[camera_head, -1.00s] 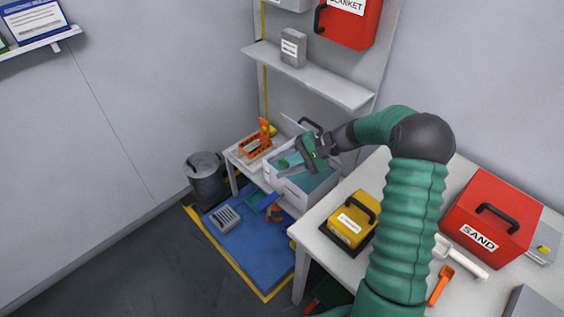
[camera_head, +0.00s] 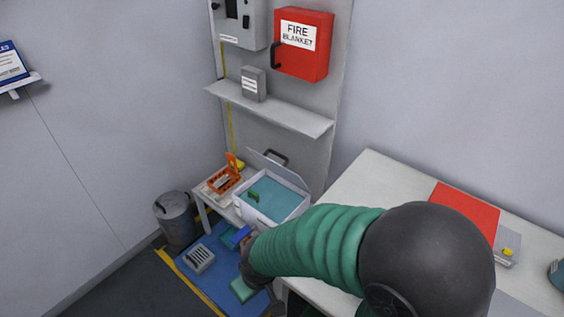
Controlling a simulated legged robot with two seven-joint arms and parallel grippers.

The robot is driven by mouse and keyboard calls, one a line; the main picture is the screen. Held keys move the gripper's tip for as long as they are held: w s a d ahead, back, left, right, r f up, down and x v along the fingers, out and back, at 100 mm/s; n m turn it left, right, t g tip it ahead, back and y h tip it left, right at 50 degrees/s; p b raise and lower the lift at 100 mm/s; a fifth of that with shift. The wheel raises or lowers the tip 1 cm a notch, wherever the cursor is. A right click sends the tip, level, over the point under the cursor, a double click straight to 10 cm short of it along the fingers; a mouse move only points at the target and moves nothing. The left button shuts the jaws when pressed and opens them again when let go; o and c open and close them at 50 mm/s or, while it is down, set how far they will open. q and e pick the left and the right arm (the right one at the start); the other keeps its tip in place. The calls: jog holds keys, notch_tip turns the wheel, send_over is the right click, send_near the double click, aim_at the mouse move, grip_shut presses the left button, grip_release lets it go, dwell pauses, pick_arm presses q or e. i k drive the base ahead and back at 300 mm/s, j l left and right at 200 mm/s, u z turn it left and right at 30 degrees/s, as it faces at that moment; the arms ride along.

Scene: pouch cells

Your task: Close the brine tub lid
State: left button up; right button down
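The brine tub (camera_head: 265,218) is a white box on the low table, filled with teal liquid (camera_head: 278,194). Its pale lid (camera_head: 290,177) stands open, tilted up along the back edge, with a black handle (camera_head: 277,155) at its top. A small dark green piece (camera_head: 253,196) shows in the liquid. My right arm crosses the lower right of the view, in front of the tub's near side. My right gripper is down at the lower middle, below the tub and apart from the lid; its fingers are not clear. My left gripper is out of view.
An orange rack (camera_head: 223,181) stands left of the tub. A blue mat (camera_head: 218,279) on the floor holds a grey slotted block (camera_head: 200,258) and a teal piece (camera_head: 243,288). A grey bin (camera_head: 175,218) stands left. A shelf (camera_head: 270,108) juts out above the tub; a white table (camera_head: 380,182) is right.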

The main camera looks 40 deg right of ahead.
aim_at(294, 177)
jog(key=k+z, duration=0.2)
jog(key=z, duration=0.2)
jog(key=k+l+z, duration=0.1)
jog(key=z, duration=0.3)
jog(key=k+l+z, duration=0.1)
jog(key=z, duration=0.35)
jog(key=i+j+z, duration=0.25)
jog(key=j, duration=0.25)
jog(key=i+j+z, duration=0.2)
jog(key=j, duration=0.25)
jog(key=j+z, duration=0.25)
jog(key=j, duration=0.3)
jog(key=i+j+z, duration=0.1)
jog(key=j+z, duration=0.15)
jog(key=j, duration=0.3)
jog(key=i+j, duration=0.1)
jog(key=j, duration=0.85)
jog(key=i+j, duration=0.15)
jog(key=j, duration=0.35)
